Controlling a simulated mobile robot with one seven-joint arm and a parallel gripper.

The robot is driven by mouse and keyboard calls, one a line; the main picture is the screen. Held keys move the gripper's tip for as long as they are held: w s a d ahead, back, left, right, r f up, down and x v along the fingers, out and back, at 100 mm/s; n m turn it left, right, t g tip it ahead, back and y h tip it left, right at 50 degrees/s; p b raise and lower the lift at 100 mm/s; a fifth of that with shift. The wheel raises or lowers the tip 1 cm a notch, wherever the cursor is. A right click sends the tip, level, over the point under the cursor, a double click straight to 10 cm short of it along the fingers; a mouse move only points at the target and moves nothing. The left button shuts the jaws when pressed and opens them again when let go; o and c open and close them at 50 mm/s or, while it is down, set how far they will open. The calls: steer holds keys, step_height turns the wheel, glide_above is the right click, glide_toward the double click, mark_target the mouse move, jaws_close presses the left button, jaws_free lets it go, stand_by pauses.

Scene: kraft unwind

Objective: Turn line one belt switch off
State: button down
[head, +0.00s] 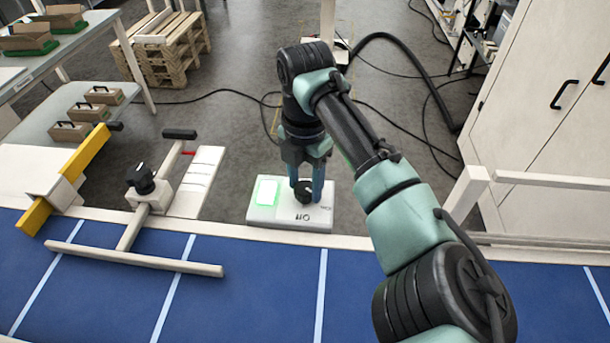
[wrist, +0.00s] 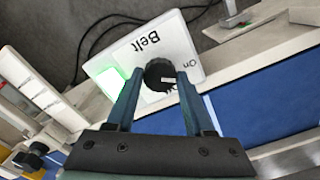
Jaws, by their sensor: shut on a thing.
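The belt switch is a white box (head: 264,213) beyond the far edge of the blue belt in the head view, with a green lit panel (head: 267,192) on its left and a round black knob (head: 303,193). In the wrist view the box (wrist: 130,48) reads "Belt" and "On", and the black knob (wrist: 160,74) sits between my fingertips. My gripper (head: 305,190) reaches down over the box and is shut on the knob. In the wrist view the gripper (wrist: 159,82) has a finger on each side of the knob. The knob's pointer setting is hard to read.
The blue belt (head: 270,280) runs along the front. A stand with a black knob (head: 140,175) and a yellow bar (head: 70,175) are left of the switch. A white cabinet (head: 545,110) is at the right. Cables cross the floor behind.

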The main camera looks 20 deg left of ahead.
mark_target(305, 188)
steer(key=m+p, duration=0.4)
steer(key=m, duration=0.2)
steer(key=shift+r, duration=0.2)
steer(key=m+p, duration=0.3)
steer(key=m, duration=0.2)
steer(key=shift+f, duration=0.1)
steer(key=shift+w+m, duration=0.1)
steer(key=shift+m, duration=0.2)
steer(key=shift+c, duration=1.4)
jaws_free()
steer(key=shift+f, duration=0.1)
step_height(305, 188, up, 13)
